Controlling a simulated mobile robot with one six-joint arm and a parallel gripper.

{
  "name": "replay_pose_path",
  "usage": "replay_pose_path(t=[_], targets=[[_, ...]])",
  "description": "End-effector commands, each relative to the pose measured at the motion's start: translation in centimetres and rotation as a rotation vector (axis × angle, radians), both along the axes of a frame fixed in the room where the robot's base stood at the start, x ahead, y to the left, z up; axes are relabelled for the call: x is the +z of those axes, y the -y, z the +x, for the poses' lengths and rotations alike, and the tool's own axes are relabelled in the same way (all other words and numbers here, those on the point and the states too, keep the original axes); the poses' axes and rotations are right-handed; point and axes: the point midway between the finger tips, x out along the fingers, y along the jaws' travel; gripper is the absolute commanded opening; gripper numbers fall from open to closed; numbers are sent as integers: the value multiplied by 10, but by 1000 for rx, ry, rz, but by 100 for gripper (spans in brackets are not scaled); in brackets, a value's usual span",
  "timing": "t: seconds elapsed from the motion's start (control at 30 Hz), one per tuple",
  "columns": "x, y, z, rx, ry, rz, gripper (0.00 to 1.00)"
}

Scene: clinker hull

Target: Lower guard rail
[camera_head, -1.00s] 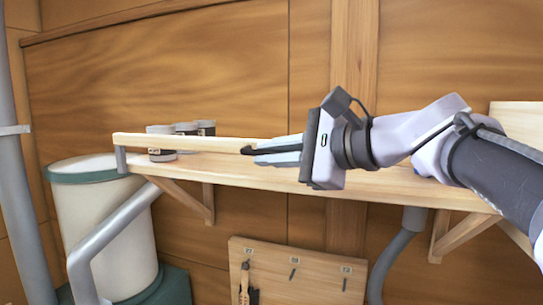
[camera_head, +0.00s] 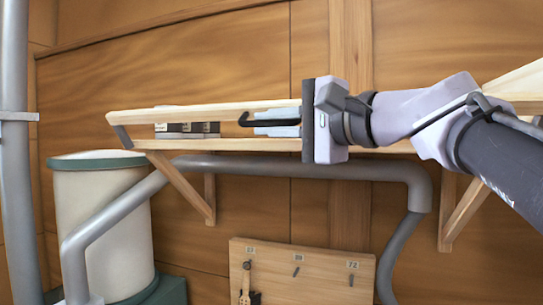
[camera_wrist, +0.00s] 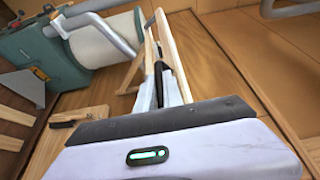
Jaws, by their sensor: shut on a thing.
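The guard rail (camera_head: 185,113) is a pale wooden bar along the front of the wall shelf (camera_head: 230,144). A grey arm (camera_head: 122,137) at its left end joins it to the shelf and leans outward. The rail stands above the shelf's front edge with a gap between. My gripper (camera_head: 262,124) is at the rail's right part, its fingers shut on a black hooked piece (camera_head: 244,119) at the rail. In the wrist view, the fingers (camera_wrist: 168,88) close around a dark strip beside the wooden rail (camera_wrist: 172,55). The exact contact is partly hidden.
A grey pipe (camera_head: 300,168) runs beneath the shelf. A white drum (camera_head: 100,215) with a green rim stands at left, and a pegboard (camera_head: 300,262) hangs below.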

Motion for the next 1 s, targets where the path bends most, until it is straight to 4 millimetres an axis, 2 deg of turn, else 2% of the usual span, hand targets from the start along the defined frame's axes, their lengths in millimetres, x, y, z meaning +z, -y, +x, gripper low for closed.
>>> replay_pose_path(t=[0.03, 0.5, 1.0], targets=[[-18, -1, -1, 4, 36, -11, 0], [-54, -3, -5, 2, 456, -164, 0], [-85, 1, 6, 0, 867, -314, 0]])
